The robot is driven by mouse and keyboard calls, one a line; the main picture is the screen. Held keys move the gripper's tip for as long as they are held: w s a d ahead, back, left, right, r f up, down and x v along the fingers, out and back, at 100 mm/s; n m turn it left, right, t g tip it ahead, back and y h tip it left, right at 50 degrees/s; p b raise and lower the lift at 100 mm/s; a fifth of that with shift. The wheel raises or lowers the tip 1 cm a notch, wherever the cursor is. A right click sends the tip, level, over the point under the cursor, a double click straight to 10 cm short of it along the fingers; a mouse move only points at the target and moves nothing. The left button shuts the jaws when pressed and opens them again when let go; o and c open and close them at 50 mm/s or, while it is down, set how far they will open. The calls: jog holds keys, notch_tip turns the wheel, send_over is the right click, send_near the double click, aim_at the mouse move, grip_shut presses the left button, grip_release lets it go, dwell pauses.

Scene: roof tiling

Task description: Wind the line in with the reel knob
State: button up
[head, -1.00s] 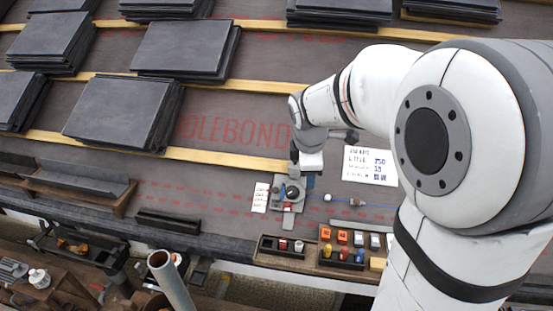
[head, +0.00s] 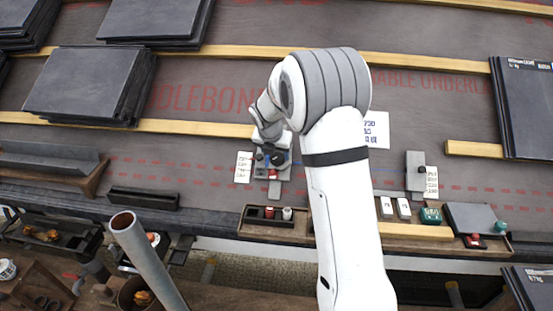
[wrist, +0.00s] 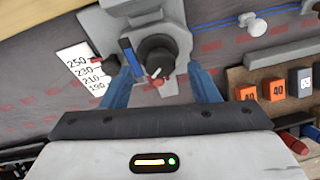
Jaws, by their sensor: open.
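The grey reel unit (wrist: 150,20) lies on the underlay, with its round black reel knob (wrist: 157,55) facing the wrist camera. The knob has a red mark on its lower edge. My gripper (wrist: 163,84) is open, its two blue fingers on either side of the unit's near part, just short of the knob; I cannot tell whether they touch anything. In the head view the reel unit (head: 272,173) is partly hidden under my gripper. A thin blue line runs right from it across the underlay. A white knobbed piece (wrist: 252,23) shows right of the unit in the wrist view.
A number card (wrist: 84,68) lies left of the unit. A wooden tray (head: 300,236) with coloured blocks lies along the front edge. A grey block (head: 415,172) stands to the right. Slate stacks (head: 90,84) lie at the upper left. A grey pipe (head: 148,262) rises in front.

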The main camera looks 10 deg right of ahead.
jog(key=shift+x, duration=1)
jog(key=shift+r, duration=0.1)
jog(key=shift+c, duration=0.3)
jog(key=c, duration=0.9)
